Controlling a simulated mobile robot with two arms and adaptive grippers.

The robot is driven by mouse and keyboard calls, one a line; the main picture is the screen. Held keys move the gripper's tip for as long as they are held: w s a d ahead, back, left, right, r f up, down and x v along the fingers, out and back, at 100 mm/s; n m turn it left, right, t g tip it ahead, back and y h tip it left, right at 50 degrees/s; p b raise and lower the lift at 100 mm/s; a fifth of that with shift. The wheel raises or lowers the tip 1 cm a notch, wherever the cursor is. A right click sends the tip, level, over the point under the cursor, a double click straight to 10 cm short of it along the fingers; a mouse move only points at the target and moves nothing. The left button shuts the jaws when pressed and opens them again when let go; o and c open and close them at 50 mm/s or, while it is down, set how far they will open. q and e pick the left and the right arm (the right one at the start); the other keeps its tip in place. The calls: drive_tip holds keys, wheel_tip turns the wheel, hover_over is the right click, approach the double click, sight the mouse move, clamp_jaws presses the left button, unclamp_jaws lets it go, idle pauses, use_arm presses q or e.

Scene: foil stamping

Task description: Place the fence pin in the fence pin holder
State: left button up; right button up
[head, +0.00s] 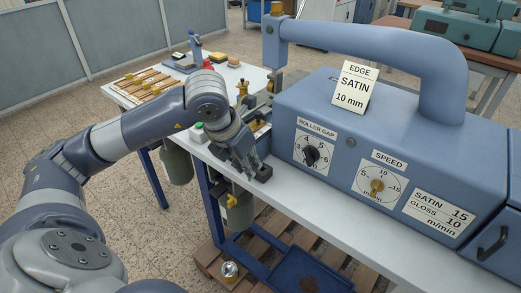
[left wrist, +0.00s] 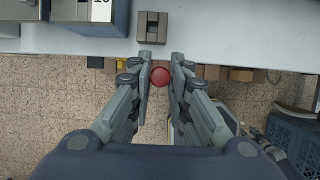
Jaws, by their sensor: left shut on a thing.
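My left gripper (head: 252,172) is over the front edge of the white bench, by the blue machine. In the left wrist view its two fingers (left wrist: 160,62) are closed on the fence pin (left wrist: 160,76), which shows as a round red end between the fingertips. The rest of the pin is hidden, and in the head view I cannot make it out. A small dark grey block, apparently the fence pin holder (left wrist: 152,27), sits on the bench just beyond the fingertips. It also shows in the head view (head: 264,174), right beside the fingers. My right gripper is out of view.
The blue machine (head: 365,130) with dials and label cards fills the bench at right. A wooden rack (head: 152,83) and small items stand on the far left end of the bench. A blue tray (head: 300,275) lies below. The bench front strip (head: 330,205) is clear.

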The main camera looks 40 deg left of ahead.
use_arm(q)
drive_tip(key=w, duration=0.2)
drive_tip(key=w+p, duration=0.1)
drive_tip(key=w, duration=0.3)
drive_tip(key=shift+w+a+f+p, duration=0.2)
drive_tip(key=shift+w+a+p, duration=0.1)
drive_tip(key=shift+a+p, duration=0.1)
wheel_tip(320, 180, down, 3)
drive_tip(key=shift+w+f+p, duration=0.1)
drive_tip(key=shift+p, duration=0.55)
drive_tip(key=shift+f, duration=0.45)
drive_tip(key=o, duration=0.6)
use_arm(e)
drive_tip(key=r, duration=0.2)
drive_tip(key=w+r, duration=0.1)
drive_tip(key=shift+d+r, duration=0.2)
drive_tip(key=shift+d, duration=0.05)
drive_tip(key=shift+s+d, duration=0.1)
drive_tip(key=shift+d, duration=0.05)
